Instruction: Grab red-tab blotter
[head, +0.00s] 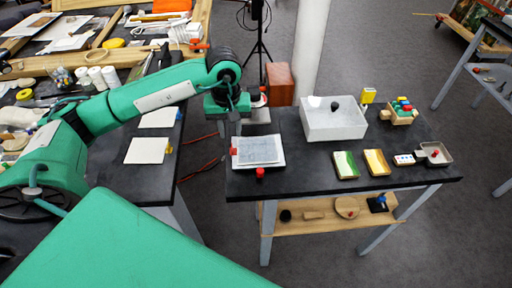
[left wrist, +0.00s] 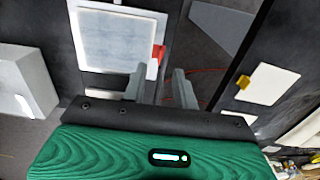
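The red-tab blotter (head: 258,150) is a grey-blue sheet on a white backing, lying flat at the left end of the dark table. Its red tab (head: 234,151) sits on its left edge. In the left wrist view the blotter (left wrist: 115,38) is at the upper left, with the red tab (left wrist: 158,51) on its right edge. My left gripper (head: 231,124) is just behind the blotter's left end in the head view. In the left wrist view its two fingers (left wrist: 158,85) are apart and empty, with the tab just beyond them. My right gripper is not in view.
A white box (head: 333,120) stands right of the blotter, with green and yellow trays (head: 346,165) in front. A red-capped item (head: 260,173) is at the front edge. A gap separates this table from the left one, which holds a yellow-tab white sheet (head: 146,151).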

